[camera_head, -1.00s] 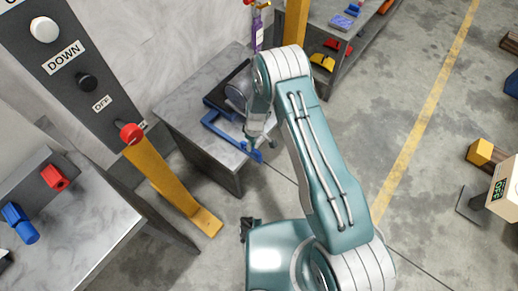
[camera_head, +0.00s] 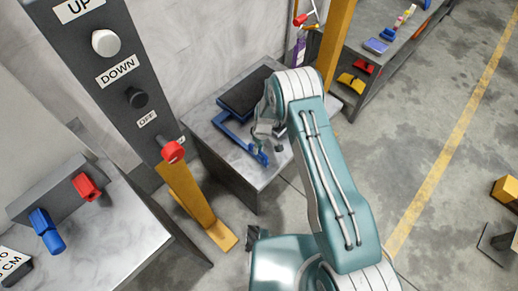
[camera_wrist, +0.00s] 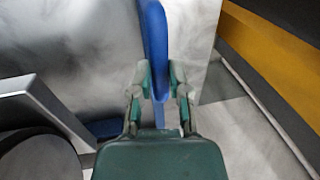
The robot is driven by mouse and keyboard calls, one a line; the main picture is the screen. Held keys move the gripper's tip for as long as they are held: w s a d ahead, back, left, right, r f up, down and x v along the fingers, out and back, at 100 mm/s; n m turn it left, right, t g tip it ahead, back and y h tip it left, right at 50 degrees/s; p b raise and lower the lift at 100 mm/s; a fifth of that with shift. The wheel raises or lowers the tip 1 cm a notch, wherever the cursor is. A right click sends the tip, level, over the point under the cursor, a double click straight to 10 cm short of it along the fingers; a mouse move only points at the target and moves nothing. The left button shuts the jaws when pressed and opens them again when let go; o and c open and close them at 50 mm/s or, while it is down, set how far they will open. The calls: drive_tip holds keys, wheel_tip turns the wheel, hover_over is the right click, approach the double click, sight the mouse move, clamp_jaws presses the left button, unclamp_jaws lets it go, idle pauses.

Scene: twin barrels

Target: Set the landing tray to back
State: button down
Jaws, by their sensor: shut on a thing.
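A blue frame, apparently part of the landing tray (camera_head: 222,124), lies on a grey marble-topped table by the wall. My gripper (camera_wrist: 160,95) is shut on its blue bar (camera_wrist: 154,35), which runs up between the two fingers in the wrist view. In the head view my gripper (camera_head: 262,142) is low over the table, near the bar's front end, partly hidden by my arm. A dark flat slab (camera_head: 245,90) lies behind the blue frame; I cannot tell whether they are joined.
Another bench (camera_head: 120,215) holds a red (camera_head: 88,187) and a blue block (camera_head: 45,230). A shelf (camera_head: 385,60) stands at the back right.

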drive_tip(key=c, duration=0.6)
unclamp_jaws()
drive_tip(key=shift+w+r, duration=0.1)
drive_tip(key=shift+w, duration=0.05)
wheel_tip(320, 180, up, 12)
drive_tip(key=w+d, duration=0.1)
drive_tip(key=w, duration=0.1)
drive_tip(key=shift+d+f, duration=0.2)
drive_tip(key=s+d+r+m+t, duration=0.1)
drive_tip(key=s+d+r, duration=0.15)
drive_tip(key=r, duration=0.75)
drive_tip(key=s+d+r+m+t, duration=0.15)
drive_tip(key=d+r, duration=0.25)
drive_tip(key=r, duration=0.5)
drive_tip(key=s+d+r+m+t, duration=0.15)
drive_tip(key=d+r, duration=0.25)
drive_tip(key=r, duration=0.6)
drive_tip(key=s+d+r+m+t, duration=0.1)
drive_tip(key=s+d+r+m, duration=0.2)
drive_tip(key=s, duration=0.8)
drive_tip(key=s+d+r+m+t+h, duration=0.1)
drive_tip(key=s+d+r+m+t, duration=0.1)
drive_tip(key=s+d+r, duration=0.4)
drive_tip(key=s+r+m, duration=0.1)
drive_tip(key=s, duration=0.4)
drive_tip(key=shift+s+d+r, duration=0.15)
drive_tip(key=shift+s+d, duration=0.05)
drive_tip(key=shift+s, duration=0.1)
